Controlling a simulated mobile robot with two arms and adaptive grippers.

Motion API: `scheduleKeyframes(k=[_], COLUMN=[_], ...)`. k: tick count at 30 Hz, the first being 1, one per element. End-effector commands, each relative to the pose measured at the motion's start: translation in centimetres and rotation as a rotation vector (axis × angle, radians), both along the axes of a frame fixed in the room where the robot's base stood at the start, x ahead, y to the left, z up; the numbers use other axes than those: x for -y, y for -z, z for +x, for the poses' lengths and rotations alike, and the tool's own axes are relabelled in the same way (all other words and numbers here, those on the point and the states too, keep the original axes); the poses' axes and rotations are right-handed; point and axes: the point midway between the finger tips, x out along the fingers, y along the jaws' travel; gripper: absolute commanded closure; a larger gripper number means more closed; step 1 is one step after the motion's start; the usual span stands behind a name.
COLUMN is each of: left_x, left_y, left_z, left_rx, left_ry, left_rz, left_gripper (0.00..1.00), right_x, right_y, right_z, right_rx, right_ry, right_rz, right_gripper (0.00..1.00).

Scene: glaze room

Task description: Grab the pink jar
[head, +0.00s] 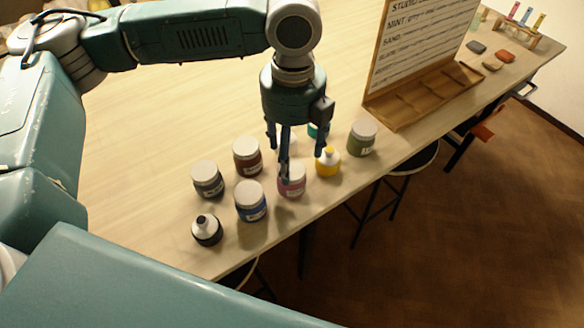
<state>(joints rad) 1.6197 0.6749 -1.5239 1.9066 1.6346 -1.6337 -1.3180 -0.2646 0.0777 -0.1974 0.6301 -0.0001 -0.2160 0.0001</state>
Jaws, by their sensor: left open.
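The pink jar (292,186) stands upright on the light wooden table, with a white lid. It is in a cluster of glaze jars near the table's front edge. My left gripper (296,165) points down from above, open, with its fingers around or just above the pink jar's area. One finger hides part of the jar's lid. I cannot tell whether a finger touches the jar. My right gripper is not in view.
Close by stand a blue jar (251,207), a brown jar (247,156), a grey-green jar (208,179), a dark bottle (206,230), a yellow bottle (327,162) and an olive jar (362,138). A wooden sign stand (425,95) is at right. The table's left part is clear.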

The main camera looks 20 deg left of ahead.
Motion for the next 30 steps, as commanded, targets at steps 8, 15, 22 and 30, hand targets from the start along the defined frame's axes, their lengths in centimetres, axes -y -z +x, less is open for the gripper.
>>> scheduleKeyframes(k=[8,15,22,30], left_x=[0.0,-0.3,-0.2,-0.2], left_y=[2.8,6.0,7.9,7.9], left_z=[0.0,0.0,0.1,0.1], left_rx=[0.001,0.0,0.002,0.002], left_ry=[-0.001,0.0,-0.001,-0.001], left_rz=[-0.001,0.0,-0.002,-0.002], left_gripper=[0.29,0.29,0.29,0.47], right_x=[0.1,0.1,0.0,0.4], right_y=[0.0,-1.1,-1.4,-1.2], right_z=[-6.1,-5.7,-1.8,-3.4], right_rx=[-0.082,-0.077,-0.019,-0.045], right_ry=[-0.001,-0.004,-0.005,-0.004], right_rz=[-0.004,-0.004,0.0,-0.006], right_gripper=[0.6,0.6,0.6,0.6])
